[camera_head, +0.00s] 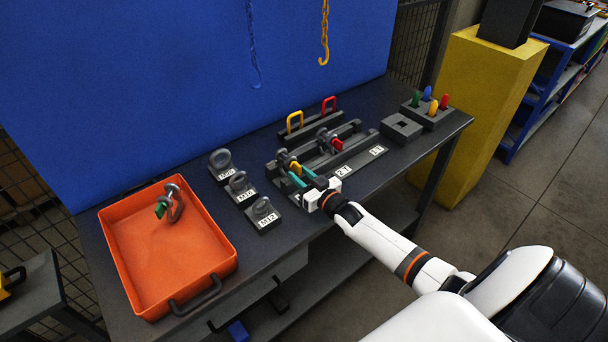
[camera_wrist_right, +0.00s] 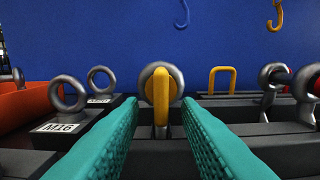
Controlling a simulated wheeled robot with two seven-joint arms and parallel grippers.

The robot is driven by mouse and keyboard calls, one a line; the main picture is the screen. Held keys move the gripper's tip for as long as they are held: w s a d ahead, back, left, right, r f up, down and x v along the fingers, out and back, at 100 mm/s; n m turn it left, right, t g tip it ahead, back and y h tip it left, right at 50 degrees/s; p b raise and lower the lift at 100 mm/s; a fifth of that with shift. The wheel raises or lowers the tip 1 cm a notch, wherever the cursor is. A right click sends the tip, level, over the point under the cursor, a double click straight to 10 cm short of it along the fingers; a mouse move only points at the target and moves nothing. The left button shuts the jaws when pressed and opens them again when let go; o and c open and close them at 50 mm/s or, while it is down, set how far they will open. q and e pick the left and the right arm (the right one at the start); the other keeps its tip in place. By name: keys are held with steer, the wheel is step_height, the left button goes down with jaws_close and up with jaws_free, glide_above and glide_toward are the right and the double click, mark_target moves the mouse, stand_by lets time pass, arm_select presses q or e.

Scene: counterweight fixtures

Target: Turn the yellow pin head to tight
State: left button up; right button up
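The yellow pin head (camera_wrist_right: 161,92) stands upright in front of a grey steel ring in the right wrist view, its flat side edge-on between the fingertips. In the head view the yellow pin head (camera_head: 295,168) shows small at the fixture labelled 2T (camera_head: 343,170), partly hidden by the gripper. My right gripper (camera_head: 302,176) is open, with two teal fingers one on each side of the pin head. A gap shows on both sides in the wrist view, and whether the tips reach the head's depth is unclear. My left gripper is not in view.
A red pin head (camera_head: 337,144) is at the neighbouring 1T fixture. Ring-topped blocks, including M16 (camera_wrist_right: 68,95), stand left of the fingers. An orange tray (camera_head: 150,270) holds a shackle (camera_head: 173,200). A yellow handle (camera_head: 294,121) stands behind. Hooks (camera_head: 323,50) hang at the back.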

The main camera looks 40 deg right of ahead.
steer(key=s, duration=0.4)
steer(key=s+b, duration=0.1)
steer(key=s, duration=0.3)
steer(key=s+d+b, duration=0.1)
steer(key=s, duration=0.3)
steer(key=shift+f, duration=0.1)
